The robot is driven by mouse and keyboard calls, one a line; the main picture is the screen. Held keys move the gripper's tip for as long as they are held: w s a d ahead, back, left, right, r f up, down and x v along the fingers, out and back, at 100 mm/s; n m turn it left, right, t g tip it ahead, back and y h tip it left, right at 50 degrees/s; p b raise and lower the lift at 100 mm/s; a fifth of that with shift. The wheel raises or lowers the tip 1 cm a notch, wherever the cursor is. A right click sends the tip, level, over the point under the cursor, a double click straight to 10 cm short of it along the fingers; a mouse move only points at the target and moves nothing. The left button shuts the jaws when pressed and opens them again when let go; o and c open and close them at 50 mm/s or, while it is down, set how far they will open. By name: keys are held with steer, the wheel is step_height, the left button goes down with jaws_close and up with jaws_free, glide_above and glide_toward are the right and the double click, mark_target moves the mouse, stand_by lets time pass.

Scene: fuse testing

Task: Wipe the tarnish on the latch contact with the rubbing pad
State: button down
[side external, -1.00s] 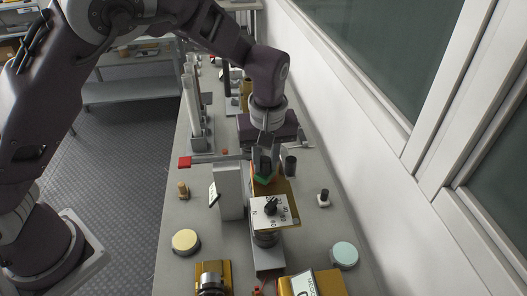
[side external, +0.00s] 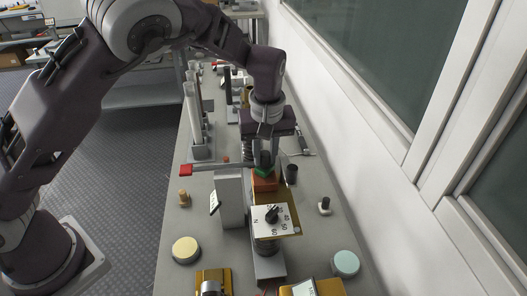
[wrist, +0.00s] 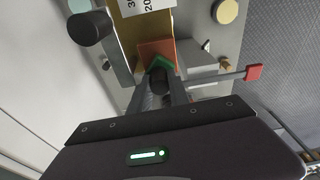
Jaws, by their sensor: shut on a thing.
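My gripper (side external: 265,150) points down over the bench and is shut on the black handle of the rubbing pad (side external: 264,171), which has a green base. In the wrist view the pad's green edge (wrist: 162,63) shows between the fingertips. A red-brown block (side external: 264,184), which looks like the latch contact, lies at the pad's near side on a brass strip (side external: 291,212). It shows as a brownish square in the wrist view (wrist: 157,48). The pad overlaps its edge in both views; I cannot tell whether they touch. Tarnish cannot be made out.
A white dial plate (side external: 271,219) with a black knob stands in front. A grey upright block (side external: 229,200) and a red-ended lever (side external: 186,169) are to the left. A dark cylinder (side external: 291,173) stands close on the right. Yellow (side external: 186,249) and pale green (side external: 345,263) round pads flank the front.

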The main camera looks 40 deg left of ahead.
steer(key=s+d, duration=0.3)
steer(key=shift+s+d, duration=0.2)
steer(key=shift+s, duration=0.05)
steer(key=shift+w+a, duration=2.45)
step_height(320, 180, up, 8)
steer(key=shift+r, duration=0.15)
